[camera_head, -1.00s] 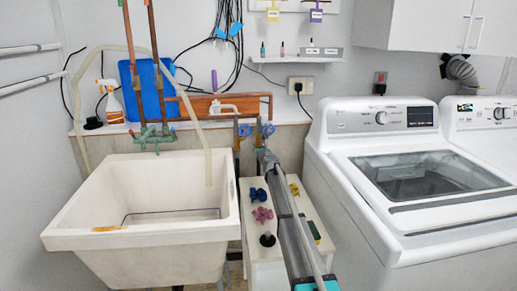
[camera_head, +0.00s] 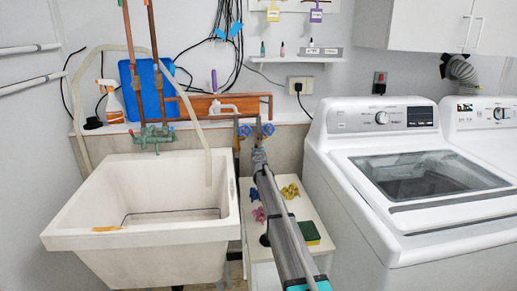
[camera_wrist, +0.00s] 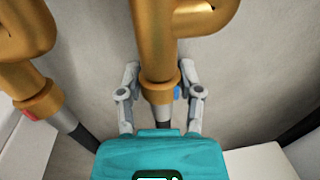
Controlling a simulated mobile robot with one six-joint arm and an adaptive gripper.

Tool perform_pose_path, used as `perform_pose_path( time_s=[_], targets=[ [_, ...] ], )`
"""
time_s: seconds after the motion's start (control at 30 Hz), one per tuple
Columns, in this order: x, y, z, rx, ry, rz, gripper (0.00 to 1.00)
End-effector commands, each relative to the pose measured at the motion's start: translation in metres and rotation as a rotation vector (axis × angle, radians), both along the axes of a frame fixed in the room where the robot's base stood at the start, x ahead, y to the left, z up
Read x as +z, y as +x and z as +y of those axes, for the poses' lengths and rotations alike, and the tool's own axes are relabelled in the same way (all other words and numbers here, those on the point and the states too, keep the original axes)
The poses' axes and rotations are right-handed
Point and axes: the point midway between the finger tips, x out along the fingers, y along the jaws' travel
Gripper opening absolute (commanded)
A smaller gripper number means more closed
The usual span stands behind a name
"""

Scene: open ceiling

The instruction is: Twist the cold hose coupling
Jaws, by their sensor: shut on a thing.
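The cold hose coupling (camera_wrist: 155,92) is a brass collar with a blue mark on its right side, below a thick brass pipe in the wrist view. A dark hose runs down from it. My gripper (camera_wrist: 160,80) has one grey finger on each side of this collar and is shut on it. A second brass coupling (camera_wrist: 38,100) with a red mark stands apart to the left. In the head view my gripper (camera_head: 259,157) is at the wall just below two blue-handled valves (camera_head: 245,130); the coupling itself is too small to make out there.
A white utility sink (camera_head: 90,222) stands to the left and a washing machine (camera_head: 340,190) to the right.

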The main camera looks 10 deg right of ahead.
Motion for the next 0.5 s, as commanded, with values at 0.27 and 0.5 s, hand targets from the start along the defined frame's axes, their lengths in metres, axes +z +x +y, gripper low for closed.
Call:
perform_pose_path(
  time_s=[0.27, 0.5],
  targets=[
    [0.0001, 0.0014, 0.0015, -0.163, 0.0, 0.0, 0.0],
    [0.0001, 0.0012, 0.0013, -0.248, 0.0, 0.0, 0.0]
  ],
)
